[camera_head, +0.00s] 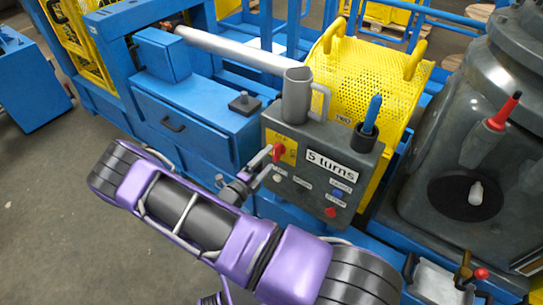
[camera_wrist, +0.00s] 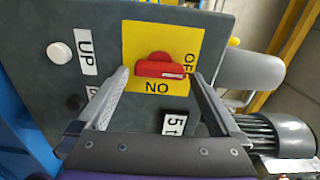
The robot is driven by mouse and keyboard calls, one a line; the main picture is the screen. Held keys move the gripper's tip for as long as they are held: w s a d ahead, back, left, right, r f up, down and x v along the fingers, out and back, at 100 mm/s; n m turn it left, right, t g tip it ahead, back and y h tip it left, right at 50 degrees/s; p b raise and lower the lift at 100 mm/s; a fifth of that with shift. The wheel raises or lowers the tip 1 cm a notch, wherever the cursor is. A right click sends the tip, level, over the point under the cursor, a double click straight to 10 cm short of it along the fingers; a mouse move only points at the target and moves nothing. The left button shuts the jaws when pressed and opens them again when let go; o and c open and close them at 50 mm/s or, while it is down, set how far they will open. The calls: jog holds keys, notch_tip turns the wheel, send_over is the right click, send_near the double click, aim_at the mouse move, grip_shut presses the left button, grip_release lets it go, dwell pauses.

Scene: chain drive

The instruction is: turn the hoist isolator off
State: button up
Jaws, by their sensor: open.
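The hoist isolator is a red rotary handle (camera_head: 278,152) on a yellow plate (camera_head: 291,146) at the upper left of the grey control box. In the wrist view, the red handle (camera_wrist: 160,67) lies across the yellow plate (camera_wrist: 190,38), its white-marked end towards the right, where OFF is printed sideways. ON reads upside down below the handle. My gripper (camera_head: 264,157) is at the handle in the head view. In the wrist view, my gripper (camera_wrist: 159,75) is open, with one finger left and one right of the handle. Contact cannot be told.
A grey mug (camera_head: 296,98) and a cup with a blue-handled tool (camera_head: 372,112) stand on the box. A white button (camera_wrist: 59,53) marked UP sits left of the plate. A "5 turns" label (camera_head: 332,165), blue button (camera_head: 336,193) and red button (camera_head: 330,212) are on the box front.

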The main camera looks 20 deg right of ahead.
jog(key=v, duration=1.4)
